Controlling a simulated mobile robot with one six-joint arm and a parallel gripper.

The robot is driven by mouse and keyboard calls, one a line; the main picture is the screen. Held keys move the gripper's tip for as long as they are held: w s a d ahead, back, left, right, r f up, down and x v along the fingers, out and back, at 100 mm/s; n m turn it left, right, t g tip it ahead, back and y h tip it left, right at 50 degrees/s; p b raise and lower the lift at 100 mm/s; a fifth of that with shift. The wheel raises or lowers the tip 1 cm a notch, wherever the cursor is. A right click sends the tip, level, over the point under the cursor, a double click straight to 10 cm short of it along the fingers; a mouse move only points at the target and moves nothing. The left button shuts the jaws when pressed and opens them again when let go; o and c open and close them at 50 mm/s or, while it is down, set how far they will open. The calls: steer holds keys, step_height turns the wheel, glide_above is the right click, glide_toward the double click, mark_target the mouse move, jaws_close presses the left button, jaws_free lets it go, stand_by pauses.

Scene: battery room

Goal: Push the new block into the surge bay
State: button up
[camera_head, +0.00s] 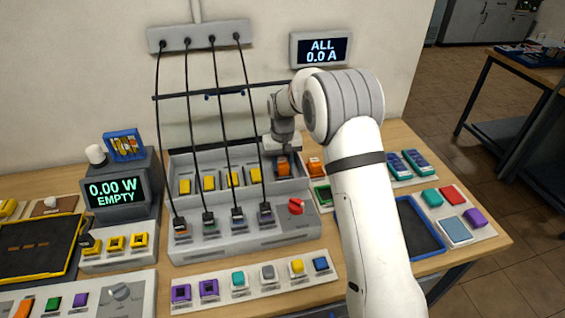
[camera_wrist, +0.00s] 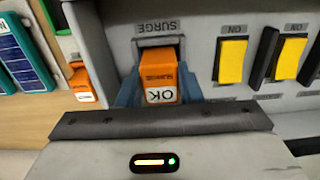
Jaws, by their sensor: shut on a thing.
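An orange block (camera_wrist: 158,77) with a white OK label is partly inside the bay marked SURGE (camera_wrist: 158,44) in the wrist view. In the head view the orange block (camera_head: 283,168) shows at the right end of the grey panel (camera_head: 230,228). My gripper (camera_wrist: 158,92) is shut on this block, with a blue finger on each side of it. In the head view my gripper (camera_head: 283,150) reaches down over the panel's right end. How deep the block sits in the bay cannot be told exactly.
Yellow switches (camera_wrist: 232,60) marked ON stand beside the bay. Another orange block (camera_head: 315,165) sits just right of the panel. Several black cables (camera_head: 190,120) hang from the wall strip to the panel's front. A red knob (camera_head: 296,206) is on the panel. A display (camera_head: 321,50) reads ALL 0.0 A.

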mark_target(282, 162)
steer(key=o, duration=0.7)
steer(key=shift+r+p, duration=3.05)
steer(key=shift+r, duration=2.4)
